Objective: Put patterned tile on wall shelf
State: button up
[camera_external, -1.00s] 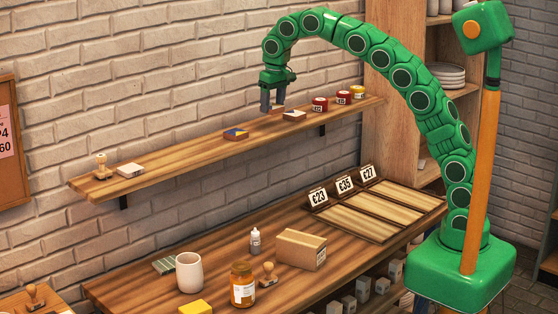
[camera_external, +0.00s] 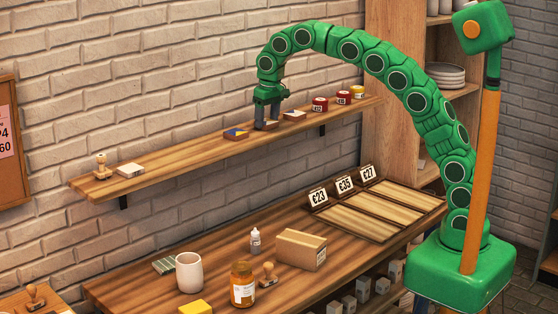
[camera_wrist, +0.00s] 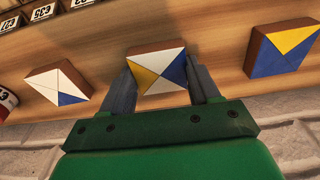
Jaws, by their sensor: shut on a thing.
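My gripper (camera_external: 267,121) is low over the wall shelf (camera_external: 205,150), between two tiles. The wrist view shows its fingers shut on a patterned tile (camera_wrist: 158,68) with white, yellow and blue triangles and a brown edge. The held tile is at the shelf surface; I cannot tell whether it rests on it. A blue and yellow tile (camera_external: 236,133) lies to the left of my gripper in the external view. A mostly white tile (camera_external: 294,115) lies to the right; its blue corner shows in the wrist view (camera_wrist: 58,82).
Red pots (camera_external: 320,104) and a yellow pot (camera_external: 357,92) stand at the shelf's right end. A stamp (camera_external: 102,167) and a white block (camera_external: 131,169) are at its left. Below, the workbench (camera_external: 215,270) holds a cup (camera_external: 189,273), a jar (camera_external: 242,284) and a box (camera_external: 300,250).

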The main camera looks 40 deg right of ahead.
aim_at(271, 123)
jog(key=shift+f, duration=0.1)
jog(key=o, duration=1.2)
notch_tip(271, 123, up, 12)
jog(key=s, duration=0.1)
jog(key=shift+s, duration=0.2)
jog(key=shift+d, duration=0.1)
